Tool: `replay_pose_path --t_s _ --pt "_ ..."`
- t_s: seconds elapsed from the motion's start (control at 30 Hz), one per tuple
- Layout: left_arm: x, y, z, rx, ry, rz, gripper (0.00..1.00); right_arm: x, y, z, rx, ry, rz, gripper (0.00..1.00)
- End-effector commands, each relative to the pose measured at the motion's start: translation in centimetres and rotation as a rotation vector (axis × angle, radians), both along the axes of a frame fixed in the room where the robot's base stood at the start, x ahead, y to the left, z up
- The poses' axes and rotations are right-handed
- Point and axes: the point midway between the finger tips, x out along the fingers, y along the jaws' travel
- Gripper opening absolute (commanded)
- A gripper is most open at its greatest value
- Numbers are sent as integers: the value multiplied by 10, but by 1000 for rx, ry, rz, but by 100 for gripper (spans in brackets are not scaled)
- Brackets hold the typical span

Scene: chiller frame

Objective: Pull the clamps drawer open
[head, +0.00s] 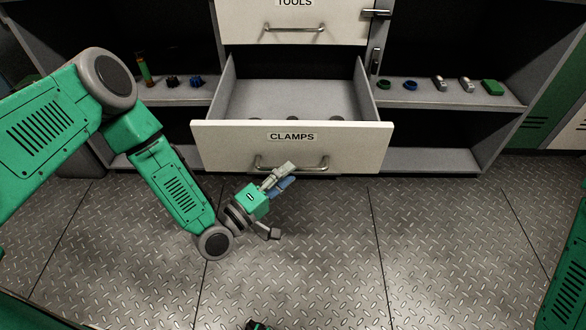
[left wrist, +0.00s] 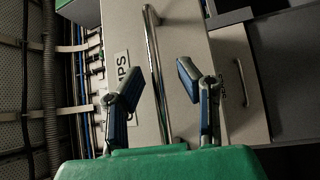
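The clamps drawer (head: 225,137) is a pale drawer labelled CLAMPS, and it stands pulled well out of the grey frame. Its bar handle (head: 322,165) runs across the lower front. My left gripper (head: 283,174) is at the left-middle part of the handle. In the left wrist view, the fingers of my left gripper (left wrist: 160,83) are spread apart. The handle (left wrist: 154,60) passes between them in the picture, and I see no finger closed on it.
The tools drawer (head: 295,12) above is closed. Side shelves hold small parts, such as a green block (head: 493,88) and a blue ring (head: 411,85). Dark round items sit in the open drawer, partly hidden by its front. The metal floor (head: 330,260) in front is clear.

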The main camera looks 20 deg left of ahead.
Motion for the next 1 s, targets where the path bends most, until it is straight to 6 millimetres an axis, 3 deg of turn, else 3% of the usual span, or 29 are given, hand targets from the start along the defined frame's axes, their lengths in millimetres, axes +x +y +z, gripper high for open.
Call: replay_pose_path --t_s 0.2,0.4,0.6,1.0 --pt "-42 25 -9 1 8 2 31 0 0 0 0 0 0 40" --pt "-71 41 -14 2 7 1 31 0 0 0 0 0 0 40" --pt "-83 48 -16 1 6 1 31 0 0 0 0 0 0 40" --pt "-83 48 -16 1 5 0 31 2 0 -1 0 2 0 40"
